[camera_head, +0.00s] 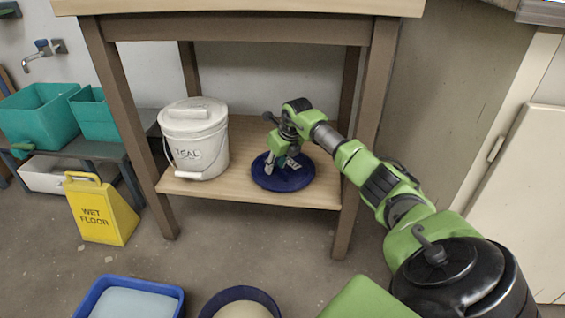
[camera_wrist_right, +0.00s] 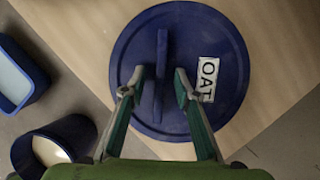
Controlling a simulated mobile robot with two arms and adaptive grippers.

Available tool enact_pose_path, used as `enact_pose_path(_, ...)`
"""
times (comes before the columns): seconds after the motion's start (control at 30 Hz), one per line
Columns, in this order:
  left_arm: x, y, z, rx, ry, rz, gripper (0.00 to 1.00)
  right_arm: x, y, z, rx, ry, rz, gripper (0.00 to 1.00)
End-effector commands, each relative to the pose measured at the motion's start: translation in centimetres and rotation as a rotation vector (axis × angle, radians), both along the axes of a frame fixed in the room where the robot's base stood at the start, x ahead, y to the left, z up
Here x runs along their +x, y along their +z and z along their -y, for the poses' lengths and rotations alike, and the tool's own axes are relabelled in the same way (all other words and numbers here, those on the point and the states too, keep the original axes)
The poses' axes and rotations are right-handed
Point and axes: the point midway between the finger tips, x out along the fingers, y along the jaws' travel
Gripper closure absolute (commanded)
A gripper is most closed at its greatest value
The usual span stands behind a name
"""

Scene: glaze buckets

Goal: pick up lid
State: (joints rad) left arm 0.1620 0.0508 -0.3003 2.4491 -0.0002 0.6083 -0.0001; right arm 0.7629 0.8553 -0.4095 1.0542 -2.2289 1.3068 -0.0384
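A round dark blue lid (camera_head: 301,183) lies flat on the low wooden shelf. In the right wrist view the lid (camera_wrist_right: 215,40) has a raised bar handle (camera_wrist_right: 162,60) and a white label reading OAT (camera_wrist_right: 207,80). My right gripper (camera_head: 281,165) is over the lid, pointing down. In the wrist view my right gripper (camera_wrist_right: 159,80) is open, with one finger on each side of the handle and gaps showing on both sides. Whether the fingertips touch the lid is unclear. My left gripper is not in view.
A lidded white bucket labelled TEAL (camera_head: 197,150) stands left on the shelf (camera_head: 245,192), between table legs. A blue round bucket (camera_head: 207,306) and a blue tub (camera_head: 176,293) with pale contents are on the floor in front. A yellow wet-floor sign (camera_head: 97,215) stands left.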

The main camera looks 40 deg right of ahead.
Motion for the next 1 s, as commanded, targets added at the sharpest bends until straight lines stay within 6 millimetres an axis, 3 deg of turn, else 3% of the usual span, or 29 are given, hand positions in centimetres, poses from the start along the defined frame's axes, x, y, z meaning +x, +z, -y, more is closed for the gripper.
enact_pose_path(0.13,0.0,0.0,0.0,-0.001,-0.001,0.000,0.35,0.0,-0.2,0.0,0.000,-0.001,-0.001,0.74)
enact_pose_path(0.23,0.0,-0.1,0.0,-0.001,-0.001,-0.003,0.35,0.0,-0.2,0.0,0.000,-0.001,-0.001,1.00)
enact_pose_path(0.67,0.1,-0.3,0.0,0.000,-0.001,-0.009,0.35,0.0,-0.1,0.0,0.000,0.000,0.001,1.00)
enact_pose_path(0.8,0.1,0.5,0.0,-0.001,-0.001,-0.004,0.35,0.0,1.4,0.0,-0.001,0.000,0.002,1.00)
enact_pose_path(1.0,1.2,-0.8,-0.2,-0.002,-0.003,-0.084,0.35,0.0,5.1,0.1,-0.002,-0.001,0.003,1.00)
